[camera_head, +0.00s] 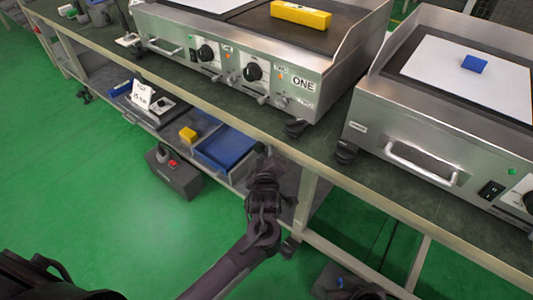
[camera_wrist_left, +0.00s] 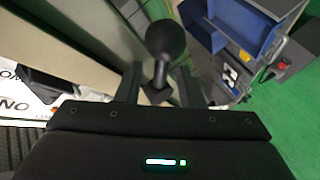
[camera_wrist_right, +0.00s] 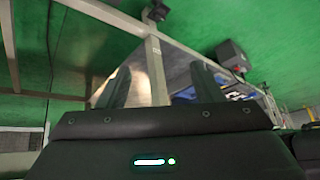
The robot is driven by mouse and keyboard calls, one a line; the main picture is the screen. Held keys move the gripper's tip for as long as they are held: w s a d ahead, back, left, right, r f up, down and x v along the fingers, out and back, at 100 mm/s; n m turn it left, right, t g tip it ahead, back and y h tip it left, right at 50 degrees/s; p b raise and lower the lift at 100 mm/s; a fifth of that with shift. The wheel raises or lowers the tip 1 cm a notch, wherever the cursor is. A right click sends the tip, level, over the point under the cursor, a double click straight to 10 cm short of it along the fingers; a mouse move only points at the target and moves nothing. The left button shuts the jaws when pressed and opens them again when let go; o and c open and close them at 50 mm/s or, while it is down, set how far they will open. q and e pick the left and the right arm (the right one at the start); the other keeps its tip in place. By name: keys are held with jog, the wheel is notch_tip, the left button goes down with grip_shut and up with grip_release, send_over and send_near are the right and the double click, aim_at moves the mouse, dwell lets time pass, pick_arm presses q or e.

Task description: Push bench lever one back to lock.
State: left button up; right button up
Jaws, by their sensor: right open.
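The bench lever shows in the left wrist view as a black ball knob (camera_wrist_left: 165,40) on a thin dark stem. My left gripper (camera_wrist_left: 160,85) has its fingers apart, one on each side of the stem. I cannot tell whether they touch it. In the head view my left gripper (camera_head: 266,162) is at the front edge of the bench, below the griddle marked ONE (camera_head: 303,83), and largely hides the lever. My right gripper (camera_wrist_right: 160,85) is open and empty, low beside the bench frame. In the head view only part of that arm shows at the bottom right.
A second griddle (camera_head: 450,95) stands to the right on the same bench (camera_head: 225,105). A lower shelf holds a blue bin (camera_head: 222,147) and a yellow block (camera_head: 188,134). A dark box (camera_head: 174,174) stands on the green floor (camera_head: 110,190), which is clear at left.

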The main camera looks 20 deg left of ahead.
aim_at(266, 156)
pick_arm(q)
jog(key=shift+b+x, duration=0.3)
jog(key=shift+x, duration=1.4)
pick_arm(e)
jog(key=w+r+t, duration=0.1)
jog(key=w, duration=0.1)
jog(key=w+a+r+t+y, duration=0.1)
jog(key=w+r, duration=0.1)
jog(key=shift+w+a+r+t, duration=0.1)
jog(key=shift+a+r+t, duration=0.1)
jog(key=shift+t, duration=0.1)
pick_arm(q)
jog(key=shift+c, duration=0.2)
grip_shut()
